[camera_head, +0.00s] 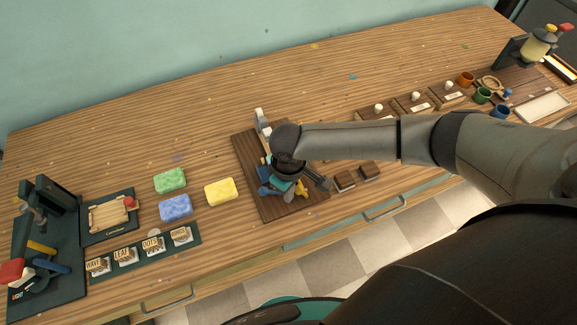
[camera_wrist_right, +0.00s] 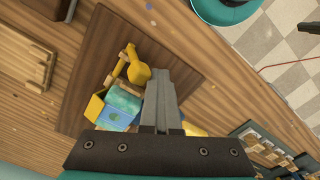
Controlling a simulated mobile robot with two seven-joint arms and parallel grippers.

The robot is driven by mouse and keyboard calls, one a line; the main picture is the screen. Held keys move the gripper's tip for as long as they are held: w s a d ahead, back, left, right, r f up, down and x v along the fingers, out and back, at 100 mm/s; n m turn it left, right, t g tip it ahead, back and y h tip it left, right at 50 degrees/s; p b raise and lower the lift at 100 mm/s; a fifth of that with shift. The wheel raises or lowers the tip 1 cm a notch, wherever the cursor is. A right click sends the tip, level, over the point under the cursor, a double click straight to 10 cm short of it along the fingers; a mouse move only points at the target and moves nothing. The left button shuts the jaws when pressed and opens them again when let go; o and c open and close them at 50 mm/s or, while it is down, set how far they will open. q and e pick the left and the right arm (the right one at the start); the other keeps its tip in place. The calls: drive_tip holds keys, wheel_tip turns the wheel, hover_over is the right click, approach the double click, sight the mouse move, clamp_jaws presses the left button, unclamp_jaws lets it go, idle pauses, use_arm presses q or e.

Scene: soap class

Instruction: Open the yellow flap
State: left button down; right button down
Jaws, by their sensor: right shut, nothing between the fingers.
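My right gripper (camera_head: 292,180) is over the dark wooden board (camera_head: 255,178) in the middle of the table and hides part of what stands there. In the right wrist view its fingers (camera_wrist_right: 161,80) are together and hold nothing. Beside them is a small assembly with a yellow rounded piece (camera_wrist_right: 138,70), a teal block (camera_wrist_right: 121,106) and a yellow angled panel (camera_wrist_right: 95,107). I cannot tell for certain which yellow piece is the flap, or whether the fingers touch it. In the head view a yellow bit (camera_head: 301,188) shows beside the gripper. My left gripper is not in view.
Green (camera_head: 170,181), blue (camera_head: 175,207) and yellow (camera_head: 221,191) sponges lie left of the board. Labelled blocks stand on a dark green strip (camera_head: 150,253). Two brown blocks (camera_head: 344,181) are close on the right. The table behind the board is mostly clear.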

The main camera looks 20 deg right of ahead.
sight(302, 188)
drive_tip(key=shift+d, duration=0.1)
drive_tip(key=shift+d+r+p, duration=0.25)
drive_tip(key=shift+d+p, duration=0.15)
drive_tip(key=shift+p, duration=0.05)
drive_tip(key=shift+d, duration=0.3)
drive_tip(key=shift+d+p, duration=0.1)
drive_tip(key=shift+p, duration=0.2)
drive_tip(key=shift+d+r, duration=0.15)
drive_tip(key=shift+d, duration=0.15)
drive_tip(key=shift+d+p, duration=0.35)
drive_tip(key=shift+d, duration=0.1)
